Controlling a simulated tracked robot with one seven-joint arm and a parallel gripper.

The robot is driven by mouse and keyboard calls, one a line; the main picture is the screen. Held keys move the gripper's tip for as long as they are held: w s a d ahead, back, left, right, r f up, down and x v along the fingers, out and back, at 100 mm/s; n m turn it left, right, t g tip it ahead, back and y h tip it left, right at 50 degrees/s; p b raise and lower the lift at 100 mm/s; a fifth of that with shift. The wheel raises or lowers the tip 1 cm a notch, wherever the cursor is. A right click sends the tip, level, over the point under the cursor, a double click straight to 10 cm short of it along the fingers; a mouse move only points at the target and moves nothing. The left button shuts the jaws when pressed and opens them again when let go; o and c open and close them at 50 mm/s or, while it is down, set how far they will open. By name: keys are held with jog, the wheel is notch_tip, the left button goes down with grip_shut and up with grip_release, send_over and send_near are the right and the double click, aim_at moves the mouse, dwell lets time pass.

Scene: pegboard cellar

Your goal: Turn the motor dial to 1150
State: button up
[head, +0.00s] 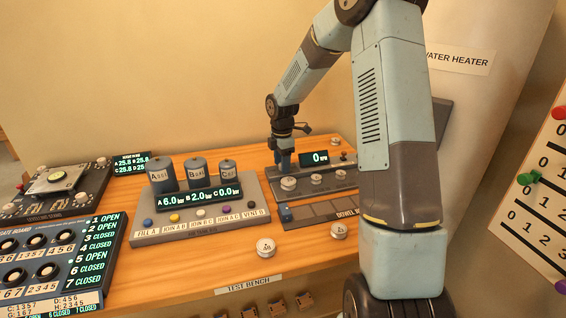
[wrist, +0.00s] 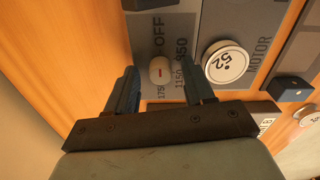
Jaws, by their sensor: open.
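The motor dial (wrist: 160,66) is a small pale knob with a short red mark on a grey panel. Labels OFF, 850, 1150 and 1750 are printed around it in the wrist view. I cannot tell which label the mark points at. My gripper (wrist: 161,76) is open, with a dark finger on each side of the dial and visible gaps between. In the head view my gripper (head: 284,160) is down at the back left of the motor panel, and the dial is hidden there. The motor display (head: 320,158) reads 0.
A round white disc marked 52 (wrist: 226,64) sits beside the right finger. A panel with three cylinders (head: 198,175) stands left of the motor panel. The water heater (head: 480,110) stands at right.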

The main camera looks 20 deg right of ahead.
grip_shut()
jog(key=shift+d, duration=0.15)
dwell(0.4)
